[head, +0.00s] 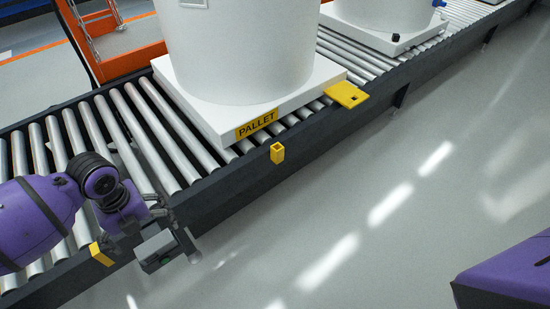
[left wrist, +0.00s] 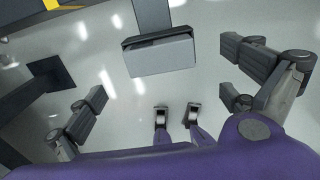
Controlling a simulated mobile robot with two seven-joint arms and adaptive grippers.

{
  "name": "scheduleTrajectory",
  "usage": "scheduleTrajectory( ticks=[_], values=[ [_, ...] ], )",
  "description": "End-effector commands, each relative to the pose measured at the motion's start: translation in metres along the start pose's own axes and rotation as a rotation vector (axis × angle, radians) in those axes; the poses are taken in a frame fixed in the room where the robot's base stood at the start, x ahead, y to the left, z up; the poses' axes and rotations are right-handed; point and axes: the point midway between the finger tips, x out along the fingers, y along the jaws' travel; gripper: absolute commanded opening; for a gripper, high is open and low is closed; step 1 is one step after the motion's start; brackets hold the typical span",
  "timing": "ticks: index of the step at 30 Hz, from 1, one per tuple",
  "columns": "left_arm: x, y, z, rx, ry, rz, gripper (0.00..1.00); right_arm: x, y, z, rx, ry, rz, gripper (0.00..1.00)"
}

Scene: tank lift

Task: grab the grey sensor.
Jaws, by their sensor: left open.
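The grey sensor (head: 157,247) is a small box mounted low on the near side of the conveyor, at lower left in the head view. It also shows in the left wrist view (left wrist: 160,56), at the top middle, at the end of a dark bracket. My left gripper (head: 142,232) is right by the sensor in the head view. In the left wrist view its two fingers (left wrist: 163,74) are spread wide, one on each side of the sensor, with visible gaps. Nothing is held. My right gripper is not in view.
The roller conveyor (head: 65,130) runs diagonally, with a dark side rail. A large white tank (head: 240,45) stands on a white pallet (head: 205,115) there. Yellow brackets (head: 278,153) sit along the rail. Another tank (head: 390,10) stands farther back. The grey floor (head: 350,255) is clear.

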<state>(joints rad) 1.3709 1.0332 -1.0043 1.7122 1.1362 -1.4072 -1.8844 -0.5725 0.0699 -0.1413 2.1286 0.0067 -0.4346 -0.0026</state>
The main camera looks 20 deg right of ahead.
Motion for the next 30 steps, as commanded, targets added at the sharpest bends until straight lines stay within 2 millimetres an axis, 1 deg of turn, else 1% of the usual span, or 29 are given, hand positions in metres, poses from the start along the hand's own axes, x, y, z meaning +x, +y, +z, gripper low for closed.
scheduleTrajectory(
  ticks=[6, 11, 16, 19, 21, 26, 27, 30],
  values=[
    [0.024, -0.001, -0.001, 0.015, 0.002, -0.001, 1.0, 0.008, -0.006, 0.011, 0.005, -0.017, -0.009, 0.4],
    [0.037, 0.0, 0.0, 0.013, 0.0, -0.002, 1.0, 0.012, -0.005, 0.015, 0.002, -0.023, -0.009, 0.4],
    [0.064, 0.001, 0.0, 0.013, 0.001, -0.001, 1.0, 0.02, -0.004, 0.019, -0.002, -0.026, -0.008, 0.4],
    [0.076, 0.0, 0.0, 0.013, 0.001, -0.003, 1.0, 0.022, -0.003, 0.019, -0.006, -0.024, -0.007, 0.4],
    [0.079, 0.0, 0.0, 0.013, -0.001, -0.004, 1.0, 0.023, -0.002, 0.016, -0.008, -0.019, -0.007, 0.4],
    [0.078, 0.0, 0.001, 0.013, -0.002, -0.004, 1.0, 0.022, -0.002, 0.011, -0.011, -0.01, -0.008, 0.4],
    [0.078, 0.0, 0.001, 0.013, -0.002, -0.004, 0.99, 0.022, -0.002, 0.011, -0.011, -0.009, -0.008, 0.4],
    [0.078, 0.0, 0.001, 0.013, -0.002, -0.004, 0.86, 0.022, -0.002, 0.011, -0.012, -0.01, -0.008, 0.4]
  ],
)
